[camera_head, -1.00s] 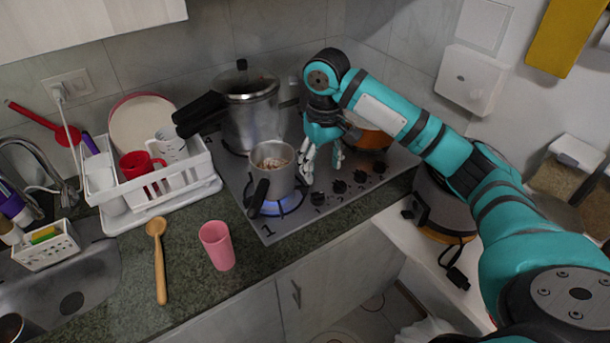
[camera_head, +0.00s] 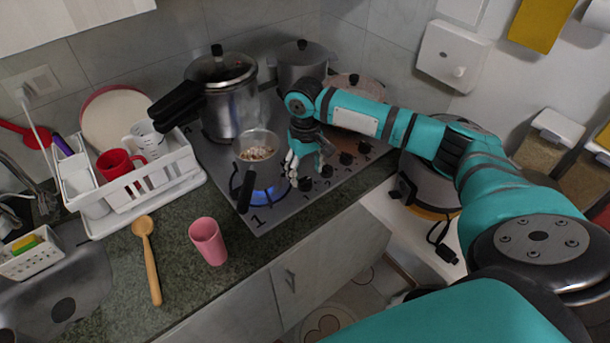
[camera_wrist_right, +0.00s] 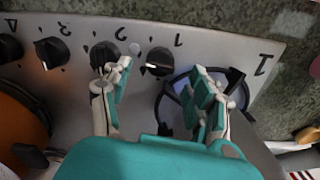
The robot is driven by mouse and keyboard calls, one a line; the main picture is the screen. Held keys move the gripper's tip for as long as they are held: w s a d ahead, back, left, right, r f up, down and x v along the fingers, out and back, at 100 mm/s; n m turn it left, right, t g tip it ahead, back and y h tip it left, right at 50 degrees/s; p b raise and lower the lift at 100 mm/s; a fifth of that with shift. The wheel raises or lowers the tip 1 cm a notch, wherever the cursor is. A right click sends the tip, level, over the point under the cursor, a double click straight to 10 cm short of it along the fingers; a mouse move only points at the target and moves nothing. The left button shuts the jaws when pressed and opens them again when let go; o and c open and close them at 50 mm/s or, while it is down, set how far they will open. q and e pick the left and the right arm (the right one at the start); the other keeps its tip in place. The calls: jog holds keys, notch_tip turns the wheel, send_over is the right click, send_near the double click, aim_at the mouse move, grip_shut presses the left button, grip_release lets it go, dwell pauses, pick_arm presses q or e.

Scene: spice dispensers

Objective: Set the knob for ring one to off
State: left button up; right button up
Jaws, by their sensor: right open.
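The knob for ring one (camera_head: 305,184) is a dark round knob on the stove's front strip, nearest the corner marked 1. In the right wrist view this knob (camera_wrist_right: 160,61) sits by a printed 1, between and just beyond my fingertips; its light mark lies roughly sideways. My right gripper (camera_head: 304,169) is open and empty beside it; it also shows in the right wrist view (camera_wrist_right: 163,75), with one finger on each side of the knob. I cannot tell whether they touch it. A blue flame (camera_head: 264,195) burns on ring one under a small pot (camera_head: 258,165). My left gripper is out of view.
The second knob (camera_wrist_right: 103,56) is close to one finger. Other knobs (camera_head: 346,158) continue along the strip. A pressure cooker (camera_head: 228,100) stands behind the pot. A pink cup (camera_head: 208,241) and wooden spoon (camera_head: 149,262) are on the counter at left.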

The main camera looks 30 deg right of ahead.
aim_at(305, 180)
notch_tip(305, 180, down, 4)
jog(key=shift+r, duration=0.25)
jog(key=c, duration=1.2)
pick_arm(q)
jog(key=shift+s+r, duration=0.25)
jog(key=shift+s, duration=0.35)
pick_arm(e)
jog(key=shift+o, duration=0.2)
pick_arm(q)
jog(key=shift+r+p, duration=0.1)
jog(key=shift+p, duration=0.2)
